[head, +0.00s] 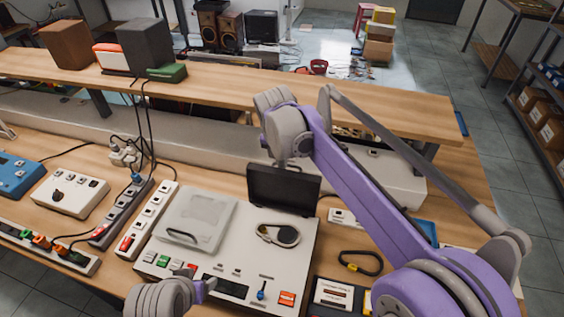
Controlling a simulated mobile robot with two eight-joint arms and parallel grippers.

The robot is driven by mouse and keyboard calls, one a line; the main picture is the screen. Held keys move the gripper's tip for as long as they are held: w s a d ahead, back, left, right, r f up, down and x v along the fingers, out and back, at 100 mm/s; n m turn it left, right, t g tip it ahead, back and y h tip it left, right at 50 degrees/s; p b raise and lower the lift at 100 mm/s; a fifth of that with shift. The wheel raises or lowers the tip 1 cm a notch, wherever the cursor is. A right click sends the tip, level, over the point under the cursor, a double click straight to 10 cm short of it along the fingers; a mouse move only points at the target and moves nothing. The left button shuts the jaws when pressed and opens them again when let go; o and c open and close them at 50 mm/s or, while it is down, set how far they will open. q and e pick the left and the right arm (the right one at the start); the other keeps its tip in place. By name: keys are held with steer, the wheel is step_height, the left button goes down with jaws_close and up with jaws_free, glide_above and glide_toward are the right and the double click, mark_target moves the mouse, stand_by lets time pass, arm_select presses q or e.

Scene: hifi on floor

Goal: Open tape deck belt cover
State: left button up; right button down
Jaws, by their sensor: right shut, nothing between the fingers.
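The tape deck (255,258) is a pale flat unit on the wooden bench. Its dark belt cover (278,190) stands up, tilted back, at the deck's rear right. Below it, a pale belt (266,236) and dark round parts are exposed. A clear cover (197,215) lies shut on the deck's left half. My right gripper (289,163), on the purple arm, is shut and empty at the upper edge of the belt cover; I cannot tell whether they touch. The grey end of my left arm (165,298) is over the deck's front left edge; its fingers are not clear.
Power strips (150,215) stand left of the deck. A black carabiner (361,263) and a labelled dark box (335,295) lie to its right. A raised wooden shelf (215,88) runs behind, with boxes on its left end.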

arm_select(q)
steer(key=shift+w+r, duration=0.15)
steer(key=shift+r, duration=0.2)
arm_select(e)
steer(key=d+v, duration=0.1)
steer(key=v, duration=0.9)
arm_select(q)
steer(key=shift+f, duration=0.2)
arm_select(e)
steer(key=w+f+m+b, duration=0.15)
steer(key=w+m, duration=0.25)
steer(key=m, duration=1.4)
steer(key=w+f+m, duration=0.3)
steer(key=w+m, duration=0.1)
steer(key=m, duration=1.4)
arm_select(q)
steer(key=shift+s+f, duration=0.35)
steer(key=shift+f, duration=0.35)
steer(key=shift+s+f, duration=0.3)
steer(key=shift+f, duration=0.35)
arm_select(e)
step_height(320, 180, down, 8)
steer(key=shift+s+a, duration=0.15)
steer(key=shift+s, duration=0.15)
